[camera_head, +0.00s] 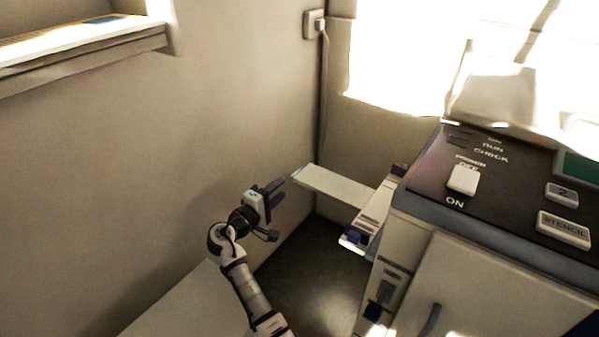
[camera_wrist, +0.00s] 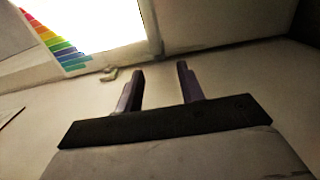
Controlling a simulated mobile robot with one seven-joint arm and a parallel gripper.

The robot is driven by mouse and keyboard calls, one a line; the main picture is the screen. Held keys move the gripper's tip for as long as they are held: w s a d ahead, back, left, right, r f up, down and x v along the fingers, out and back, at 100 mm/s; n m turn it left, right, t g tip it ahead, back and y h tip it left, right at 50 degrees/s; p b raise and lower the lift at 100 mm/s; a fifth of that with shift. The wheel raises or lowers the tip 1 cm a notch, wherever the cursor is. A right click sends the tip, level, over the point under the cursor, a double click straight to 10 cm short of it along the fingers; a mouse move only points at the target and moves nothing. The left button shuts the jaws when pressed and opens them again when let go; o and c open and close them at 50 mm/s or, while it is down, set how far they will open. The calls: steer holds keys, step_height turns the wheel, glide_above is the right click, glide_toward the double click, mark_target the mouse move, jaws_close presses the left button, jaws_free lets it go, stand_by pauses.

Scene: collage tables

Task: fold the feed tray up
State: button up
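The feed tray, a long pale flat panel (camera_head: 335,185), juts out level to the left from the side of the duplicating machine (camera_head: 480,245) in the head view. My gripper (camera_head: 278,188) is left of the tray's free end, apart from it, with nothing between its fingers. In the wrist view the two dark fingers (camera_wrist: 160,68) stand apart with a clear gap. The tray cannot be made out in the wrist view. The tray's joint at the machine is partly hidden by the machine's side parts.
The machine's top panel carries a white switch (camera_head: 462,180) and a STENCIL button (camera_head: 563,229). A pale surface (camera_head: 195,305) lies at lower left beside my arm. Walls close off the left and back. A dark floor patch (camera_head: 310,275) shows below the tray.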

mark_target(300, 169)
steer(key=x, duration=1)
steer(key=shift+w+d, duration=0.2)
steer(key=shift+w, duration=0.15)
jaws_close()
